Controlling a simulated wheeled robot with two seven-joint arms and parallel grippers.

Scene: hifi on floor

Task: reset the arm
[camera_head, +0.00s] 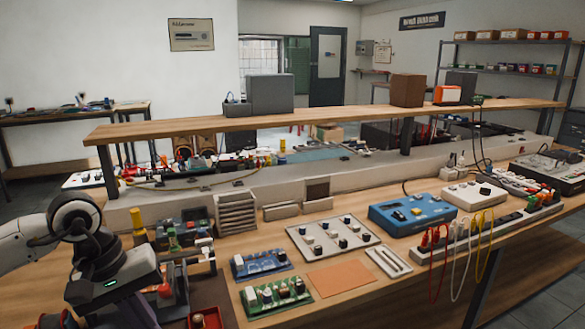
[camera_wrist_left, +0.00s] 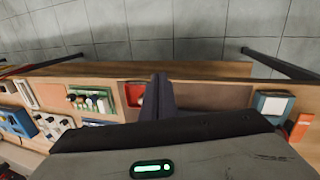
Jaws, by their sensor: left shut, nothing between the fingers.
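My left arm comes in from the left edge in the head view, bent over the workbench's near left side. My left gripper shows in the wrist view with its two dark fingers (camera_wrist_left: 162,82) together and nothing between them. They lie in front of the bench top, beside a small red tray (camera_wrist_left: 134,94). In the head view the wrist body hides much of the fingers. My right arm and gripper are not in view.
The wooden workbench (camera_head: 390,285) holds a green circuit board (camera_head: 276,297), a blue board (camera_head: 261,264), a white panel with knobs (camera_head: 333,238), a blue box (camera_head: 412,213) and a power strip with cables. A raised shelf (camera_head: 340,115) runs behind. Tiled floor (camera_wrist_left: 190,35) lies beyond the bench edge.

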